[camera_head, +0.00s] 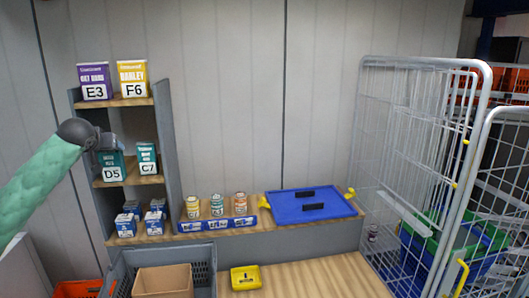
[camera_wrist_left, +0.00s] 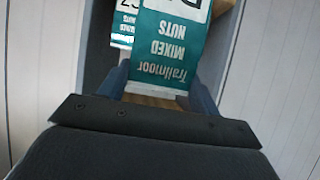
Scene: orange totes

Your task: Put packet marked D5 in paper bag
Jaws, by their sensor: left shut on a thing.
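The teal packet marked D5 (camera_head: 112,167) is on the middle shelf of the grey rack, left of the packet marked C7 (camera_head: 147,158). My left gripper (camera_head: 104,142) is at the D5 packet from above left. In the left wrist view the teal packet (camera_wrist_left: 170,45), reading "Trailmoor Mixed Nuts" upside down, is between the fingers of my left gripper (camera_wrist_left: 166,92), which is shut on it. Whether it is lifted off the shelf is unclear. The open brown paper bag (camera_head: 162,281) stands in a grey crate (camera_head: 203,271) below the rack. My right gripper is out of view.
Packets E3 (camera_head: 95,82) and F6 (camera_head: 132,79) stand on the top shelf. Small blue-and-white boxes (camera_head: 126,224) are on the bottom shelf. A wire cage (camera_head: 410,150) stands far right.

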